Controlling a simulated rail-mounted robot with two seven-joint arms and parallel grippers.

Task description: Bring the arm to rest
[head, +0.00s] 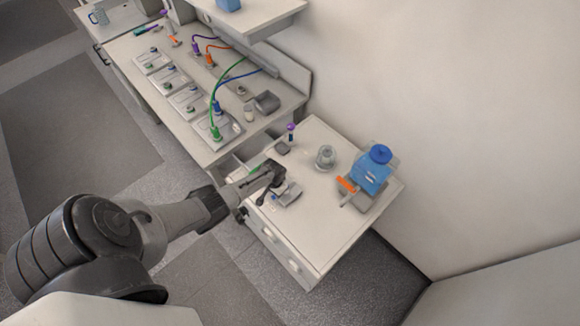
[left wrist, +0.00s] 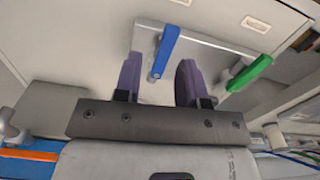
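My left arm comes in from the lower left in the head view. Its dark gripper (head: 270,182) is over the near left part of the white cabinet top (head: 315,222), beside a small grey holder (head: 288,194). In the left wrist view the two purple-tipped fingers of this gripper (left wrist: 158,82) stand apart. A blue bar (left wrist: 165,50) shows in the gap between them, with space on both sides; I cannot tell its depth. A green bar (left wrist: 250,73) is to the right, clear of the fingers. My right gripper is not in view.
A blue bottle (head: 370,170) and a clear glass vessel (head: 326,157) stand on the cabinet. The bench (head: 175,118) behind holds several cell plates with coloured cables and a grey bin (head: 266,102). A shelf (head: 255,20) overhangs the bench. A wall bounds the right.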

